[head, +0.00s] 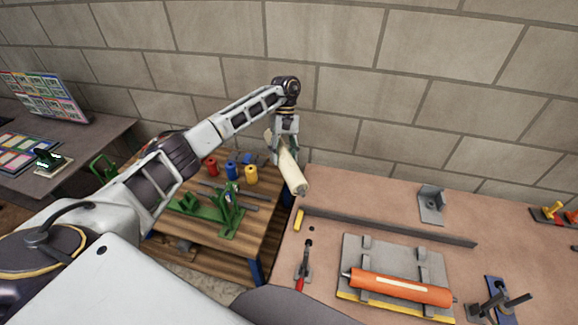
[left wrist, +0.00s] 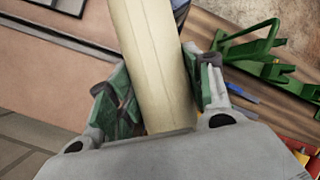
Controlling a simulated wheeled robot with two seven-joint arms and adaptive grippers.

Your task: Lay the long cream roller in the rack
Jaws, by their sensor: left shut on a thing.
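The long cream roller (head: 291,172) is held in my left gripper (head: 284,154), in the air over the gap between the wooden bench and the pinkish-brown table. It tilts down toward the camera. In the left wrist view the roller (left wrist: 150,55) lies between the green-padded fingers (left wrist: 160,95), which are closed on its sides. A grey plate with upright brackets (head: 378,246), which looks like the rack, lies on the table to the right of the roller. An orange roller (head: 400,288) lies along its front part. The back brackets look empty. My right gripper is not in view.
A long dark bar (head: 390,228) lies behind the plate. A red-handled clamp (head: 303,268) and a yellow block (head: 299,219) are left of it. A grey angle bracket (head: 431,204) stands behind. Green frames (head: 228,215) and several coloured cylinders (head: 250,174) are on the wooden bench.

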